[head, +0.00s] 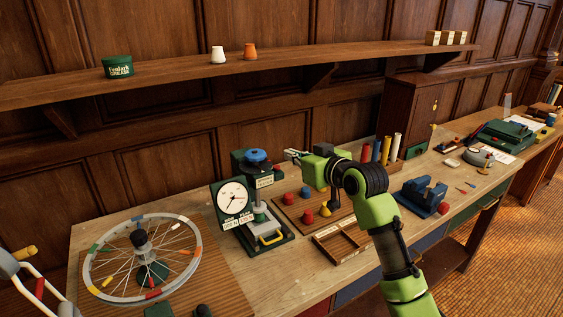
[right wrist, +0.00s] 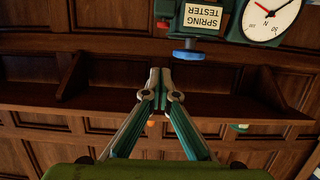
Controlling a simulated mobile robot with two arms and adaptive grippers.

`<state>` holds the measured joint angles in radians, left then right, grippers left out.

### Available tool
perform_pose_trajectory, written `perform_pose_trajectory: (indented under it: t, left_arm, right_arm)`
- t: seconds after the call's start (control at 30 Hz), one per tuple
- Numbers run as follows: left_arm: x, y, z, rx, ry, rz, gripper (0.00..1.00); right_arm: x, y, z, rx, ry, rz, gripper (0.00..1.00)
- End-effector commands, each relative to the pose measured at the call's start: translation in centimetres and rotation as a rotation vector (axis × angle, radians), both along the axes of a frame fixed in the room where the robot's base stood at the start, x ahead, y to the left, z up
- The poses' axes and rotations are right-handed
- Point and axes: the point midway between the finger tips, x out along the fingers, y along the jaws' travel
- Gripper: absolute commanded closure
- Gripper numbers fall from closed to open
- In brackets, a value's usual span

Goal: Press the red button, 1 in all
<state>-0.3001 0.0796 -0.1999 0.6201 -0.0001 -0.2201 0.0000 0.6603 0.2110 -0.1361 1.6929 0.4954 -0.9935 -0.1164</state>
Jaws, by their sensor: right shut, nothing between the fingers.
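A spring tester with a round white dial (head: 232,197) and a blue round knob (head: 257,156) stands on the bench. Right of it, a wooden board bears small red domed pieces (head: 307,217) and a yellow one (head: 325,210). I cannot tell for certain which red piece is the button. My right gripper (head: 291,154) is above the board's back edge, just right of the blue knob and apart from it. In the right wrist view the fingers (right wrist: 160,72) are shut and empty. The tester's label (right wrist: 203,17) and blue knob (right wrist: 188,55) show upside down there.
A spoked wheel (head: 142,258) lies at the left on the bench. A divided wooden tray (head: 340,242) is in front of the board, and a blue vise-like block (head: 422,194) is to the right. A shelf (head: 180,77) runs along the wall behind.

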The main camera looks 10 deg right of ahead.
Motion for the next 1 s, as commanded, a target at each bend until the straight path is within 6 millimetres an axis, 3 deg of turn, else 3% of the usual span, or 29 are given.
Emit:
perform_pose_trajectory:
  t: [0.37,0.6,1.0]
  left_arm:
    - [0.0,0.0,2.1,0.0,0.0,0.0,0.6]
    - [0.0,0.0,3.2,0.0,0.0,0.0,0.6]
    - [0.0,0.0,3.2,0.0,-0.001,0.0,0.6]
  right_arm:
    - [5.5,2.2,-1.3,0.002,0.003,0.001,1.0]
    - [5.3,2.0,-4.7,0.0,0.002,0.001,1.0]
    - [5.3,2.0,-5.4,-0.001,0.0,0.001,1.0]
